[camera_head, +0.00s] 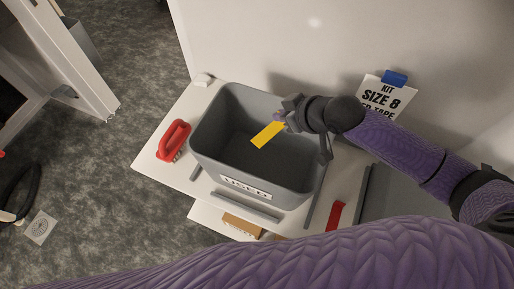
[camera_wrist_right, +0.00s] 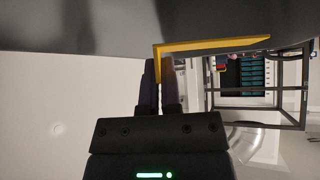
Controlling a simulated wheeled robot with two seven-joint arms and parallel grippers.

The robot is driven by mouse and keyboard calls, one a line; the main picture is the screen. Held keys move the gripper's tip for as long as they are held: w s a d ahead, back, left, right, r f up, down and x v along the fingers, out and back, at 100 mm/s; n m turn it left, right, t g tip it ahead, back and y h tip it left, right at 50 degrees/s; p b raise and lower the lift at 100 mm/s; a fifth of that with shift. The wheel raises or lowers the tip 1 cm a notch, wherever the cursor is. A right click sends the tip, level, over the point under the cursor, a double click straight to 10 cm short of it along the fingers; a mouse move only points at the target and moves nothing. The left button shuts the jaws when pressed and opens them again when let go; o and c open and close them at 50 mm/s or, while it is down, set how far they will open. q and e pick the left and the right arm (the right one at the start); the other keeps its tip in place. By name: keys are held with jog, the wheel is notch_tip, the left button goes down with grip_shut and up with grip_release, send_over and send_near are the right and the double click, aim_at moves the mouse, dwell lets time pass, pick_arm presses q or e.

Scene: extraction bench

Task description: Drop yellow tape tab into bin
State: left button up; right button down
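The yellow tape tab (camera_head: 267,135) is a flat yellow strip, seen above the opening of the grey bin (camera_head: 206,155). My right gripper (camera_head: 284,117) is over the bin's right part, with its fingers at the upper right end of the tab. In the right wrist view the fingers (camera_wrist_right: 161,85) are close together on the yellow tab (camera_wrist_right: 210,45), which sticks out to the right. The bin stands on a white table and has a label on its front side. My left gripper is not in view.
A red-handled tool (camera_head: 174,140) lies left of the bin. A sign with a blue clip (camera_head: 395,78) stands at the back right. A red object (camera_head: 335,216) and a brown block (camera_head: 241,225) are near the front. Grey strips surround the bin.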

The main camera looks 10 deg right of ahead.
jog(key=c, duration=0.7)
grip_release()
jog(key=shift+c, duration=0.2)
jog(key=v, duration=1)
jog(key=shift+p, duration=0.4)
